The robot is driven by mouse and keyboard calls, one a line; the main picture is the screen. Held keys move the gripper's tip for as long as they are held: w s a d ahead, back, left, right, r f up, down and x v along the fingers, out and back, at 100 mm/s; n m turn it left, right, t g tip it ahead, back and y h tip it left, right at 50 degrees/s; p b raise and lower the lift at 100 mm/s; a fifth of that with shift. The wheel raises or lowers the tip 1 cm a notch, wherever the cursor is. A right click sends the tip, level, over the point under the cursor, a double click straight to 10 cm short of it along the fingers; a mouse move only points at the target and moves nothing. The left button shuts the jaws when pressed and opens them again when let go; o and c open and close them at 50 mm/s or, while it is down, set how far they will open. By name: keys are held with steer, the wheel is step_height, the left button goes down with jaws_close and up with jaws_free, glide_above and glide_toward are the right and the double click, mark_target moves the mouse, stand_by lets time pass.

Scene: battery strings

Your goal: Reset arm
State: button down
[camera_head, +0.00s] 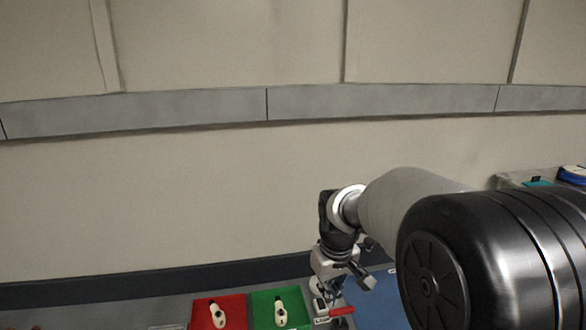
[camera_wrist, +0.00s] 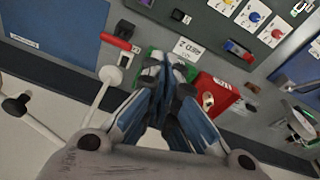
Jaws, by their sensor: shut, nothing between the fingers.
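My arm reaches in from the right in the head view and ends in my gripper (camera_head: 345,280) near the bottom middle. In the wrist view my gripper (camera_wrist: 168,68) is shut, its blue-and-grey fingers together with nothing between them. Behind the fingertips lies the green tray (camera_wrist: 152,62), mostly hidden by the fingers; in the head view it holds a white part. The red tray (camera_head: 203,319) stands left of it and also holds a white part (camera_head: 217,313). My gripper is to the right of both trays in the head view and apart from them.
A blue mat (camera_wrist: 62,30) lies beside a red-handled item (camera_wrist: 121,43). A grey panel (camera_wrist: 212,25) carries a printed label and several small coloured parts. A grey surface with blue and teal items (camera_head: 538,183) stands at the far right. The wall behind is bare.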

steer(key=s+d+m+t+b, duration=0.1)
steer(key=s+d+m+b, duration=0.1)
steer(key=s, duration=1.2)
steer(key=s+d+m+t+b, duration=0.1)
steer(key=s+b, duration=0.4)
steer(key=s, duration=0.9)
steer(key=d+m, duration=0.1)
steer(key=d, duration=0.1)
steer(key=shift+d+r+m+t, duration=0.3)
steer(key=shift+d+m, duration=0.1)
steer(key=shift+s, duration=0.1)
